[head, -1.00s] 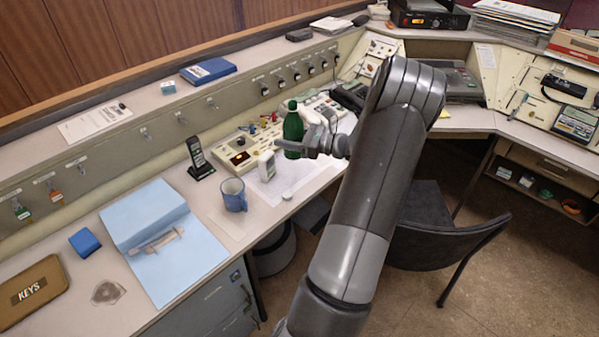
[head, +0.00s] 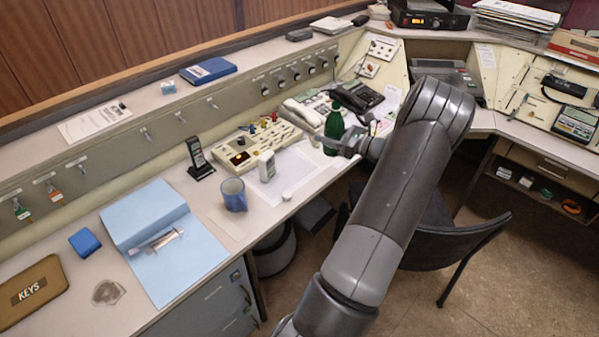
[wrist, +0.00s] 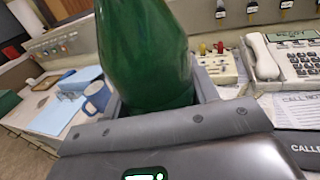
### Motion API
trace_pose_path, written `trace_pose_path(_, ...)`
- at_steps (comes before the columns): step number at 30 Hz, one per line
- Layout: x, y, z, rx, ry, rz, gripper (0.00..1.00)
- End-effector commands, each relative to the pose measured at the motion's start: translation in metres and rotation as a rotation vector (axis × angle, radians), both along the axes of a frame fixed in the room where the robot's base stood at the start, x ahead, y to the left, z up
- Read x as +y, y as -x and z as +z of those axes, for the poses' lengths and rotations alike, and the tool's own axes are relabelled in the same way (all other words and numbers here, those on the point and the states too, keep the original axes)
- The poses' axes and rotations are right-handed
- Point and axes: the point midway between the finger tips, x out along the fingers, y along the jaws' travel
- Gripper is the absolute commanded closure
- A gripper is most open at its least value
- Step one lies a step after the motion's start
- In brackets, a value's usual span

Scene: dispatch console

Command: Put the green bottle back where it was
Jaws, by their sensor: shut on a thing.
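The green bottle (head: 334,124) is upright in my gripper (head: 345,142), which is shut around its lower part. In the head view the bottle is above or at the front part of the desk, to the right of the white handset; I cannot tell whether its base touches the desk. In the wrist view the bottle (wrist: 147,55) fills the upper middle between the fingers (wrist: 155,105). Its top and base are out of that view.
A blue mug (head: 233,194), a white device (head: 266,166) and a switch panel (head: 245,150) stand to the left. A white telephone (head: 303,112) and a black telephone (head: 358,97) are close behind the bottle. A black chair (head: 430,235) stands in front of the desk.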

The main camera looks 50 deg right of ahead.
Motion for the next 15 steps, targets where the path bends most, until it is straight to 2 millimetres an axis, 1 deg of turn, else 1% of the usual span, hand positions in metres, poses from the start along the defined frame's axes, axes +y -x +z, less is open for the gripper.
trace_pose_path(3,0.0,0.0,-0.015,-0.001,-0.001,0.0,0.73)
trace_pose_path(8,0.001,-0.003,-0.025,-0.001,0.001,0.001,0.73)
trace_pose_path(11,0.005,-0.013,-0.034,-0.001,-0.001,0.003,0.73)
trace_pose_path(15,0.015,-0.041,-0.051,0.0,-0.002,0.005,0.73)
